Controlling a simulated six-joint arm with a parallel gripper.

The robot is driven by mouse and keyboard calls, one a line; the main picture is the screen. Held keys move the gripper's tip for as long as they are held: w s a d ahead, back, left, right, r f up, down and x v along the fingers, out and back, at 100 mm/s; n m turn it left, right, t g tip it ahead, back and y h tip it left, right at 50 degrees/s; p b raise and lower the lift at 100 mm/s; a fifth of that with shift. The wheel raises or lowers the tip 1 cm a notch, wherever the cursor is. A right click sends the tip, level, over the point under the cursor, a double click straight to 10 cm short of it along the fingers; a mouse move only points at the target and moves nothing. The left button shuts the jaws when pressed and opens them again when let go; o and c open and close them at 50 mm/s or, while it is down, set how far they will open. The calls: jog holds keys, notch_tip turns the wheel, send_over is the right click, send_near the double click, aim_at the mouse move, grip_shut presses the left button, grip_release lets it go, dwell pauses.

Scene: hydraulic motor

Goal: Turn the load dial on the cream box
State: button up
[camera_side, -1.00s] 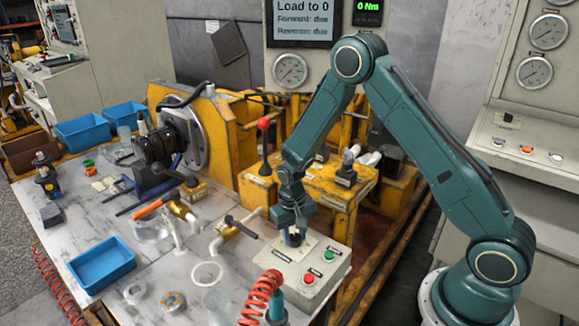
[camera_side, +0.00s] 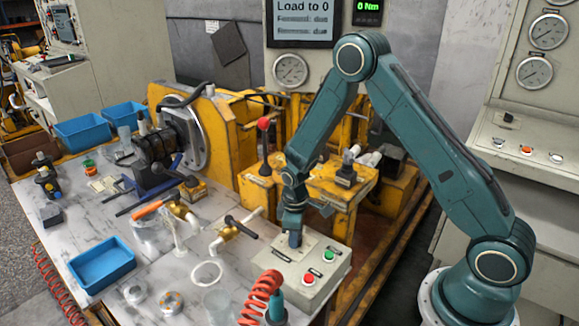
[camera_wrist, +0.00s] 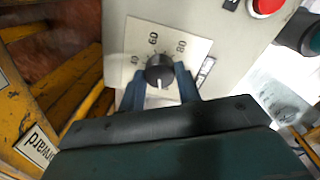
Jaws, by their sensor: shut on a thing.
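The cream box (camera_side: 322,262) sits at the near right corner of the bench, with a red and a green button on top. My gripper (camera_side: 295,240) points down onto its dial end, and its fingers hide the load dial in the side view. In the wrist view the load dial (camera_wrist: 159,70) is a round black knob on a pale scale plate (camera_wrist: 185,42) marked 40, 60 and 80. Its white pointer line faces the gripper, at the bottom of the picture. My gripper's blue fingers (camera_wrist: 160,84) are shut on the knob, one on each side.
A lever with a red ball (camera_side: 264,125) stands behind the gripper. A coiled red hose (camera_side: 262,295) is close in front of the box. A screen (camera_side: 303,22) reads "Load to 0", and a green readout (camera_side: 368,10) shows 0 Nm.

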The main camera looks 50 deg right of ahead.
jog(key=shift+n, duration=1.3)
jog(key=o, duration=1)
jog(key=shift+s+a+r, duration=0.15)
jog(key=shift+r, duration=3.35)
jog(key=shift+s+a+r, duration=0.1)
jog(key=shift+a+r, duration=0.05)
jog(key=shift+r, duration=3.3)
